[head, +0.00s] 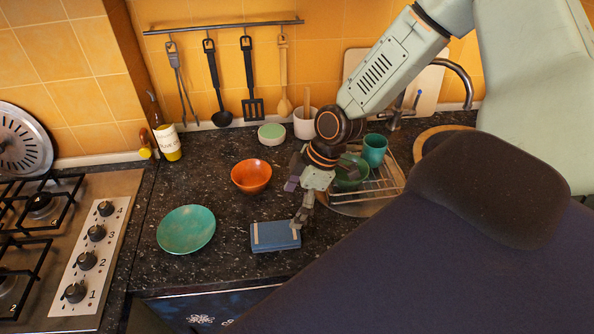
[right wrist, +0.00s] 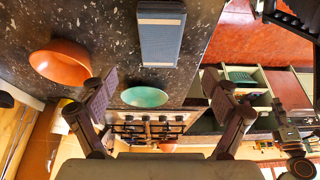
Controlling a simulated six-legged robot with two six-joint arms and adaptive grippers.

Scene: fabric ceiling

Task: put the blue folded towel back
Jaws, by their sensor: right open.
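The blue folded towel (head: 272,238) lies flat on the dark speckled counter near its front edge, with pale bands across its two ends. It also shows in the right wrist view (right wrist: 161,40), at the top middle. My right gripper (head: 298,203) is open, and one finger overlaps the towel's back right corner in the head view. In the right wrist view my right gripper (right wrist: 163,90) has its fingers spread wide with no towel between them. I cannot tell whether a finger touches the towel.
An orange bowl (head: 251,175) and a green plate (head: 186,229) stand left of my right gripper. A dish rack (head: 378,190) with a green bowl (head: 351,172) and a teal cup (head: 374,150) is at the right. A gas stove (head: 118,190) is at the far left.

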